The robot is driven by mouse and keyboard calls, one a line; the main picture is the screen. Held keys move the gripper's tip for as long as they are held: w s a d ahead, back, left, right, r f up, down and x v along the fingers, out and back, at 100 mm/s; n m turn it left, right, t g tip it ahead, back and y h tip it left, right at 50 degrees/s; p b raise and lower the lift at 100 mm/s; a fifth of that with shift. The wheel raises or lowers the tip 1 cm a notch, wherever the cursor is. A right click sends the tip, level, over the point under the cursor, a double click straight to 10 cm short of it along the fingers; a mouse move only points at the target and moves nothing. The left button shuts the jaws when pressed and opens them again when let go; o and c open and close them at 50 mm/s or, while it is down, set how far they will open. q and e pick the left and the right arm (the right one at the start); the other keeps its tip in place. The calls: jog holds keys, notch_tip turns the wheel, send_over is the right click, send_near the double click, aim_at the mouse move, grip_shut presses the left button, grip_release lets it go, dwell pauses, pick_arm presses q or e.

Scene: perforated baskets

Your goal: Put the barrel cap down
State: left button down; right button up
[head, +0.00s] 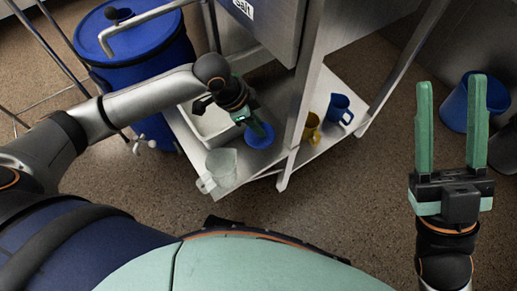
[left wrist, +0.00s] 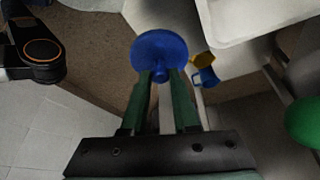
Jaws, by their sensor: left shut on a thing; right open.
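The barrel cap is a round blue disc (head: 254,138) with a small knob. In the left wrist view the cap (left wrist: 158,48) is ahead of the fingers, which are shut on its knob. In the head view my left gripper (head: 262,131) reaches down with the cap over the low metal shelf, between a white tray and a clear jug. I cannot tell whether the cap touches the shelf. The fingers partly hide it. My right gripper (head: 451,125) is open and empty at the right, above the floor.
The low shelf (head: 235,185) bears a white tray (head: 212,125), a clear jug (head: 222,165), a yellow jug (head: 311,128) and a blue jug (head: 340,108). A metal post (head: 303,90) stands beside the cap. A blue barrel (head: 160,65) is at the left, a blue bucket (head: 455,104) at the right.

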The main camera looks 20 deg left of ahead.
pick_arm(q)
notch_tip(320, 180, down, 9)
jog(key=b, duration=0.4)
jog(key=shift+r, duration=0.2)
jog(key=c, duration=0.7)
grip_release()
jog(key=shift+f, duration=0.1)
